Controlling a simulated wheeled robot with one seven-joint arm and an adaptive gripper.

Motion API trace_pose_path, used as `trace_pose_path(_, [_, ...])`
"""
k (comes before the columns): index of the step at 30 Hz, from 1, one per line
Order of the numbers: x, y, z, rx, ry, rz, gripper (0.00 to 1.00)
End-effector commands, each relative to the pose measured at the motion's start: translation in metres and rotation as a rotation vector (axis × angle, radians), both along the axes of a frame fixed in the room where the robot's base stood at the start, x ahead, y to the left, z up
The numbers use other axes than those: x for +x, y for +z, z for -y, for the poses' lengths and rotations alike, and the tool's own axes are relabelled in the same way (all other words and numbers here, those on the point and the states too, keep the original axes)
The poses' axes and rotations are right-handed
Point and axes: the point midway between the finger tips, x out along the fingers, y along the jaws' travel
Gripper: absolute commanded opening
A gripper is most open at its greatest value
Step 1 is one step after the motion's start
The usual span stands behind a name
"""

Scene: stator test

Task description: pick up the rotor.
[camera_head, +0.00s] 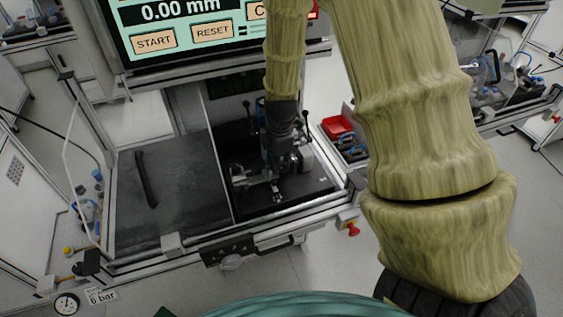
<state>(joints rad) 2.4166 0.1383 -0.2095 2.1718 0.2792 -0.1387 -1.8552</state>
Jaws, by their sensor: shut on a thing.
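My gripper (277,172) is at the end of my arm, pointing down over the test fixture (268,190) on the right half of the bench. It is shut on a small part among the grey metal pieces there, which I take to be the rotor. The part is mostly hidden by the gripper and too small to make out clearly. I cannot tell whether it is clear of the fixture.
A screen (190,28) reading 0.00 mm with START and RESET stands behind the bench. A red bin (338,127) stands right of the fixture. The left half is mostly free.

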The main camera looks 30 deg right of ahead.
Motion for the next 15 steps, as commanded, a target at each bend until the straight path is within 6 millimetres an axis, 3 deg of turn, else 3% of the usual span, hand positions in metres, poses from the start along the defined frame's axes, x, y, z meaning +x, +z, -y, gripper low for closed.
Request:
trace_pose_path(8, [0.0,0.003,0.0,0.0,0.0,-0.001,0.0])
trace_pose_path(15, [0.0,0.021,0.0,0.0,0.0,0.0,0.0])
